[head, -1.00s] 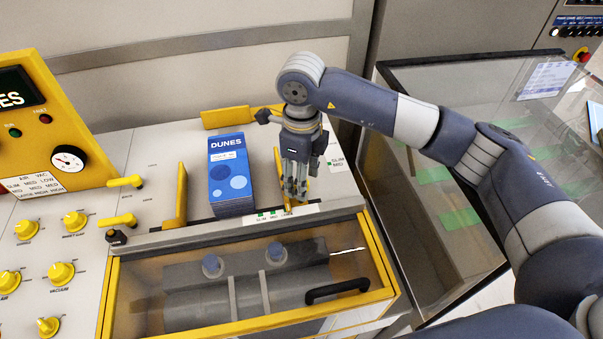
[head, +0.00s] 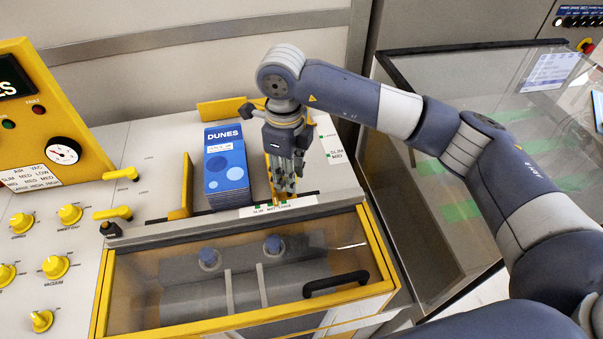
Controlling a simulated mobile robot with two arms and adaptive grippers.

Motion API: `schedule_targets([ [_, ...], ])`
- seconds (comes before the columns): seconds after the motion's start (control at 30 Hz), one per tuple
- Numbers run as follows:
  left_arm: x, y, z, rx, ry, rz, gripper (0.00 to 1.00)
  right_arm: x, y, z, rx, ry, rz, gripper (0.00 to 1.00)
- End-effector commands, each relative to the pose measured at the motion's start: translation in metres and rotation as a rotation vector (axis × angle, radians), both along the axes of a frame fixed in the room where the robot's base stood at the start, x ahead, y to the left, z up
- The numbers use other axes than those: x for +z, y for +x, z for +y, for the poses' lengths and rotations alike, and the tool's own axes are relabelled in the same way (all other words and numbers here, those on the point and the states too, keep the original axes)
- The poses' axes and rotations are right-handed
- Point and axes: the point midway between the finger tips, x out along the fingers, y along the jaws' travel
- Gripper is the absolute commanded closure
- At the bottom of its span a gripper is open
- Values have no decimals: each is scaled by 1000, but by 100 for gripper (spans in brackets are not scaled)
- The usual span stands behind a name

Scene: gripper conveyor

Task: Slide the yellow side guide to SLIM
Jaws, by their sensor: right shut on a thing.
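The yellow side guide (head: 268,170) stands just right of the blue DUNES stack (head: 226,168), with a narrow gap between them. My right gripper (head: 284,186) points down and is shut on this guide, covering much of it. The white scale strip (head: 300,204) with SLIM at its left end and green marks lies at the guide's near end. The guide's near end is around the middle of the strip, right of SLIM; the exact mark is hard to read. My left gripper is not in view.
Another yellow guide (head: 186,185) stands left of the stack, and a yellow plate (head: 222,110) is behind it. A yellow-framed clear cover (head: 130,290) with a black handle (head: 336,284) is in front. Knobs and yellow levers (head: 113,213) are at left.

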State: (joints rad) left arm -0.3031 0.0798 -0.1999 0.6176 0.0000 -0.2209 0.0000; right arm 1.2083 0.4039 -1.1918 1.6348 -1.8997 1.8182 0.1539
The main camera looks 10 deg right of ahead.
Motion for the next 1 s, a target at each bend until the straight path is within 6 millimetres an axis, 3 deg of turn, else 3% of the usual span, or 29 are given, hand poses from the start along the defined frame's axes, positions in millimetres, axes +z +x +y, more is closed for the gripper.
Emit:
schedule_targets([
  [0.03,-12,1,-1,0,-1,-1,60,-4,0,17,11,15,-6,100],
  [0.2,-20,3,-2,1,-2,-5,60,-1,-1,35,9,14,-4,100],
  [0.53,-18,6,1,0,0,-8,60,1,-1,35,6,12,-2,100],
  [0.57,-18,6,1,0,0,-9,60,1,-1,35,6,11,-1,67],
  [0.63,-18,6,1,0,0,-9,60,1,-1,34,5,11,-2,52],
  [1.0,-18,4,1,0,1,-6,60,3,0,34,4,9,-3,52],
])
